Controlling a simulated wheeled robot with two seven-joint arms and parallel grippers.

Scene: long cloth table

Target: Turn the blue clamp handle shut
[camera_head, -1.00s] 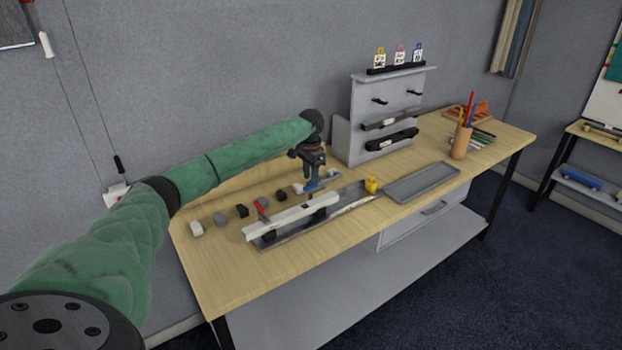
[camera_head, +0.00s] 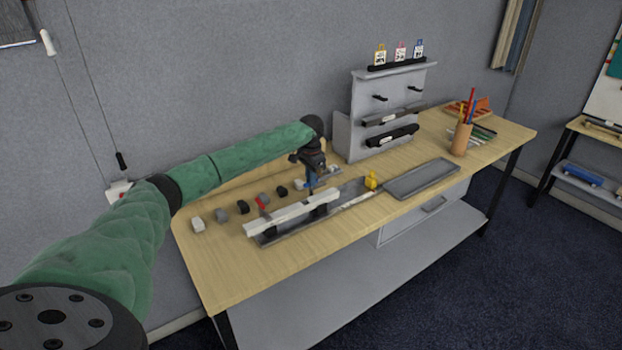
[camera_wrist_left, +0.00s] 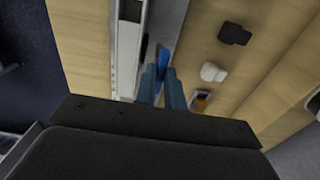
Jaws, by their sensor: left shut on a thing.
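My left gripper (camera_head: 312,184) reaches down beside the long pale bar (camera_head: 285,214) on the table. In the left wrist view its fingers (camera_wrist_left: 162,88) are closed around the blue clamp handle (camera_wrist_left: 163,56), whose tip shows beyond them, alongside the bar. In the head view the gripper mostly hides the blue handle. A red clamp handle (camera_head: 262,204) stands at the bar's left part. The clamp's base is hidden. My right gripper is in neither view.
Several small grey, black and white blocks (camera_head: 221,215) lie behind the bar. A yellow object (camera_head: 371,181) and a grey tray (camera_head: 422,180) are to its right. A grey rack (camera_head: 385,110) stands behind. The table's front left is clear.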

